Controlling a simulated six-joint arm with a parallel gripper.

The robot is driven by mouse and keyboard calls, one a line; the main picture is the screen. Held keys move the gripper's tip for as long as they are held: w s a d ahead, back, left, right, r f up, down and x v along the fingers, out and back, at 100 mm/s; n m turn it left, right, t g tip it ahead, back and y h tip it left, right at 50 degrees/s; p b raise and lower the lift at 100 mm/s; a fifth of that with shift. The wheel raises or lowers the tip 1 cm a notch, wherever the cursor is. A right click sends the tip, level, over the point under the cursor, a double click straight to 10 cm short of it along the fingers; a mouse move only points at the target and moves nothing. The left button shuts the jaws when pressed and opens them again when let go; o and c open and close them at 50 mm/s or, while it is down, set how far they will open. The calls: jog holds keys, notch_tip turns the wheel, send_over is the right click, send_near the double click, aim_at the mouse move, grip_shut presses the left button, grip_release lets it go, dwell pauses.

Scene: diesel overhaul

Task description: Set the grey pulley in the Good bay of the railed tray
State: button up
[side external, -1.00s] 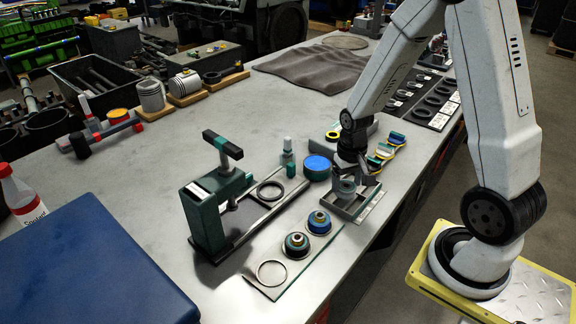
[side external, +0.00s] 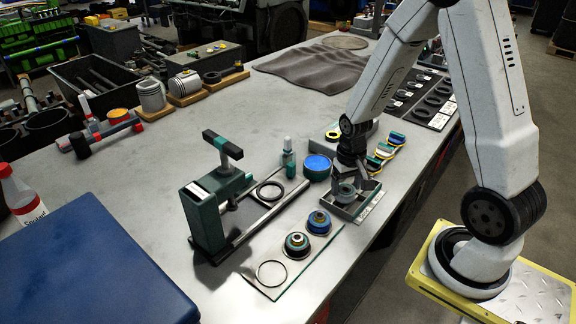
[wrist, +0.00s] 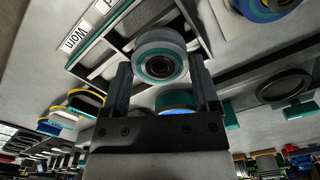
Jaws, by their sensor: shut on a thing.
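The grey pulley (wrist: 160,62) has a teal ring and a dark bore. It is between my gripper's two fingers (wrist: 162,82) in the wrist view, and the fingers are shut on its sides. In the side view the pulley (side external: 346,189) is at my gripper (side external: 355,178), over the railed tray (side external: 352,208). In the wrist view the tray (wrist: 108,42) shows rails and two labels, one reading "Worn", the other cut off and ending in "d". I cannot tell whether the pulley touches the tray floor or which bay is below it.
A blue-topped round tin (side external: 317,164) and a small bottle (side external: 288,160) stand left of the tray. A green press (side external: 208,210) and a plate (side external: 290,262) with two pulleys are nearer the camera. Coloured rings (side external: 385,150) lie behind.

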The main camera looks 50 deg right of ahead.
jog(key=shift+f, duration=0.45)
jog(key=o, duration=1.2)
jog(key=shift+o, duration=0.2)
jog(key=shift+r, duration=0.1)
jog(key=shift+r, duration=3.4)
jog(key=shift+r, duration=0.15)
jog(key=shift+r, duration=1.9)
